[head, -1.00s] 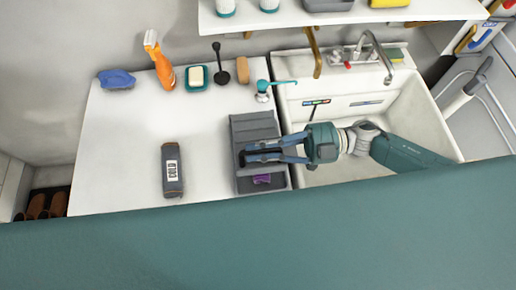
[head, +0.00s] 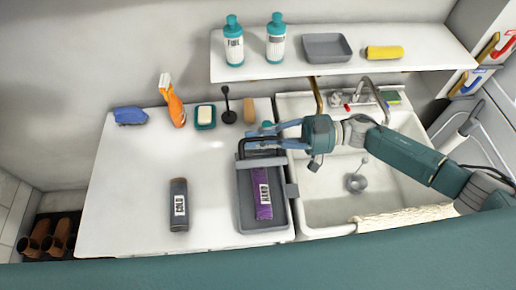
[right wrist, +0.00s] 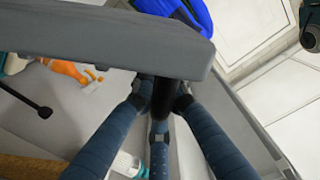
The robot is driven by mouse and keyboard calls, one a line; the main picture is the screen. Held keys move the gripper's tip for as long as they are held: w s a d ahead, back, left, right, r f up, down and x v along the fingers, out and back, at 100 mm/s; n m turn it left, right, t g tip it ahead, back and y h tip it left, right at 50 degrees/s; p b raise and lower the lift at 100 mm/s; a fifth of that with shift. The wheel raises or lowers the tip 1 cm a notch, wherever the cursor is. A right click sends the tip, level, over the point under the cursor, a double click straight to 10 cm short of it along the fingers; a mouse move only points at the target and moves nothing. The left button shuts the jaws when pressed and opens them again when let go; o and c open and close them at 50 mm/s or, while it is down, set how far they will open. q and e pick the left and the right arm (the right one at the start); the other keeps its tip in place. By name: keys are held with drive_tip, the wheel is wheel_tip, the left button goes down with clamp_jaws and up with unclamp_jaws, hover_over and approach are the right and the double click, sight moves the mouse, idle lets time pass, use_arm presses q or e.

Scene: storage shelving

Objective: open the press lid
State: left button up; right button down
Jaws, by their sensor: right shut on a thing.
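The press is a grey tray-like box (head: 264,228) on the white counter, left of the sink. Its grey lid (head: 262,161) stands raised at the back, seen nearly edge-on, and shows as a grey slab in the right wrist view (right wrist: 110,40). A purple packet (head: 263,194) with a white label lies uncovered in the box. My right gripper (head: 256,138) is shut on the lid's black handle (right wrist: 167,112), with its fingers around it. My left gripper is not in view.
A grey cylinder with a white label (head: 179,204) lies left of the press. An orange spray bottle (head: 174,104), a soap dish (head: 205,117) and a black tool (head: 229,116) are at the back. A shelf (head: 340,63) hangs above. The sink (head: 330,190) is at right.

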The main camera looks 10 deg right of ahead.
drive_tip(key=shift+w+r, duration=0.2)
drive_tip(key=shift+w, duration=0.15)
drive_tip(key=c, duration=1.8)
unclamp_jaws()
drive_tip(key=shift+o, duration=0.2)
drive_tip(key=shift+d+f, duration=0.1)
drive_tip(key=d, duration=1.2)
